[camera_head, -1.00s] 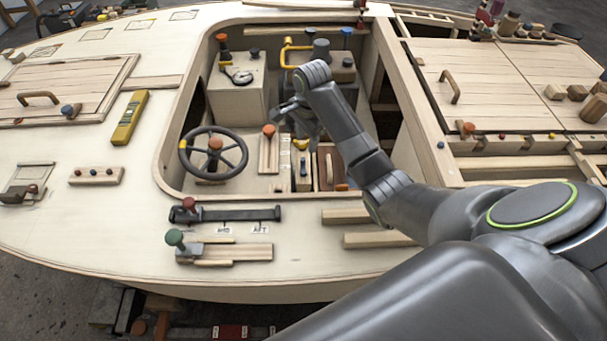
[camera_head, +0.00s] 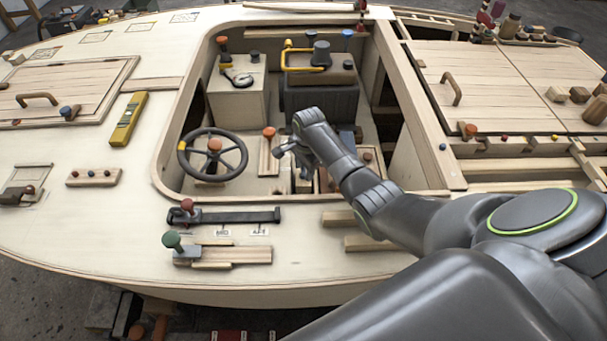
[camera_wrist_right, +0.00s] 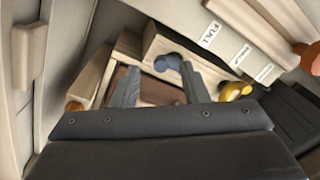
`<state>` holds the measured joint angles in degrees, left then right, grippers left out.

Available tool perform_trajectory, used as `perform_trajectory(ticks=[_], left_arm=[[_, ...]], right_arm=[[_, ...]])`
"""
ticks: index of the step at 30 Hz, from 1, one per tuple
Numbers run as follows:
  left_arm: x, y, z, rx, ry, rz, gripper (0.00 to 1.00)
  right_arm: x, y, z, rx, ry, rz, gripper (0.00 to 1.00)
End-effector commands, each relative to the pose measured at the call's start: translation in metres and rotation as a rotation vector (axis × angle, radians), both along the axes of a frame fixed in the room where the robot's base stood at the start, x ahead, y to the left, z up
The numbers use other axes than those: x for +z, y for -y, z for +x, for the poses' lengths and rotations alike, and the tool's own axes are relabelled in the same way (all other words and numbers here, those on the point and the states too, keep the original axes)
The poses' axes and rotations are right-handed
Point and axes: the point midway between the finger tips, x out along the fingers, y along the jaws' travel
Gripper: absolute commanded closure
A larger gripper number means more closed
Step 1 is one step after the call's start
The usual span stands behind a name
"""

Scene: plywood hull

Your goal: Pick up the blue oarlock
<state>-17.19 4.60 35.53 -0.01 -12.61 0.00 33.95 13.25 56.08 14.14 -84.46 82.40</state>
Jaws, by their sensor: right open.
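The blue oarlock (camera_wrist_right: 168,62) shows in the right wrist view, on or against a pale wooden rail, just beyond and between my right gripper's fingertips. It is apart from both fingers as far as I can see. My right gripper (camera_wrist_right: 160,75) is open and empty, pointing down into the cockpit. In the head view my right gripper (camera_head: 298,160) is low in the cockpit, right of the steering wheel, and my arm hides the oarlock there. My left gripper is not in view.
A yellow piece (camera_wrist_right: 236,91) sits right of the blue oarlock, and an orange one (camera_wrist_right: 75,106) at the left, by the wooden compartment. Labels, one reading FULL (camera_wrist_right: 211,34), lie above. The steering wheel (camera_head: 212,154) and dark box (camera_head: 318,97) stand near my gripper.

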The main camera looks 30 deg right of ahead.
Motion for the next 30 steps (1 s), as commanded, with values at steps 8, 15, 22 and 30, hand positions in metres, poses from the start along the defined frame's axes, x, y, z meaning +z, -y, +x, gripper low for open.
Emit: perform_trajectory(ticks=[8, 15, 22, 30], left_arm=[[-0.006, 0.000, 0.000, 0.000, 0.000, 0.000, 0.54], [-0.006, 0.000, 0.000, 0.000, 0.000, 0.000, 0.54], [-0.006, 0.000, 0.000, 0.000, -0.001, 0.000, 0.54], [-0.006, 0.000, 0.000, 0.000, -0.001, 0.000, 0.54]], right_arm=[[-0.025, 0.000, 0.003, 0.000, 0.001, 0.000, 0.59], [-0.025, 0.000, 0.003, 0.000, 0.001, 0.000, 0.61], [-0.025, 0.000, 0.003, 0.000, 0.001, 0.000, 0.91], [-0.025, 0.000, 0.003, 0.000, 0.001, 0.000, 1.00]])
